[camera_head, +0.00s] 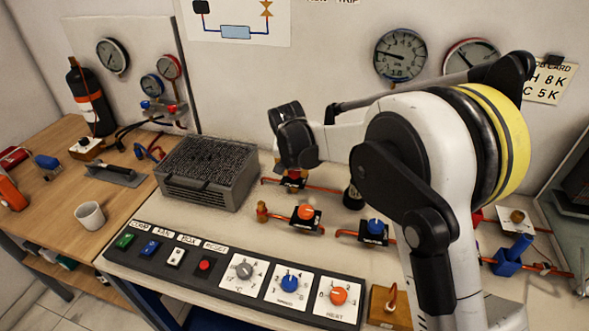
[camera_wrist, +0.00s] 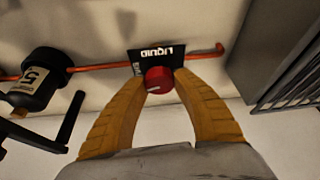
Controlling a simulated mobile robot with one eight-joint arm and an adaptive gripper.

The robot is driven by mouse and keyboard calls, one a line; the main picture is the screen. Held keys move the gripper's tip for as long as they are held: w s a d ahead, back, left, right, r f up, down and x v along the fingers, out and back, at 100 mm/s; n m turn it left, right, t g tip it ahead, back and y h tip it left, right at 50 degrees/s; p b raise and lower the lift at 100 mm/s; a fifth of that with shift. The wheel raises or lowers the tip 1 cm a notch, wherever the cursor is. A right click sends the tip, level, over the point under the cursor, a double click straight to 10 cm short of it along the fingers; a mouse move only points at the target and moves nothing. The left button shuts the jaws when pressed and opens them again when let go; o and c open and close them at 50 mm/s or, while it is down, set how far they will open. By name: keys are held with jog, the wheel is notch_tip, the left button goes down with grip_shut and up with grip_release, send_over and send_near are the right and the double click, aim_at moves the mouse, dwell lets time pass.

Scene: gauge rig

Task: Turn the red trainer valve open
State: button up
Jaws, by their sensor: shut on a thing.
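The red trainer valve (camera_wrist: 158,80) is a round red knob with a pale pointer line, in the wrist view. It sits against a black plate (camera_wrist: 148,56) marked LIQUID, on a copper pipe (camera_wrist: 100,68). My gripper (camera_wrist: 160,84) has its two yellow fingers closed on the sides of the knob. In the head view my gripper (camera_head: 297,150) hangs over the back of the bench, and the knob is hidden under it; part of its black base (camera_head: 292,182) shows below.
An orange-knobbed valve (camera_head: 305,212) and a blue-knobbed valve (camera_head: 375,226) stand in front of my gripper. A grey vented unit (camera_head: 208,172) is at left. A black bottle-like part (camera_wrist: 38,80) and a black handle (camera_wrist: 66,125) show left in the wrist view.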

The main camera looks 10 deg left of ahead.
jog(key=n+y+p, duration=0.1)
jog(key=n, duration=0.2)
jog(key=shift+d+n, duration=0.1)
jog(key=shift+n, duration=0.2)
jog(key=n+y, duration=0.1)
jog(key=n, duration=0.2)
jog(key=shift+n+g+y+p, duration=0.35)
jog(key=shift+n+g+y, duration=0.05)
jog(key=n+g+y, duration=0.1)
jog(key=n, duration=0.2)
jog(key=shift+n+p, duration=0.3)
jog(key=shift+p, duration=0.1)
jog(key=shift+n+g+y+p, duration=0.3)
jog(key=shift+n+g, duration=0.4)
jog(key=shift+n, duration=1.2)
jog(key=o, duration=1.2)
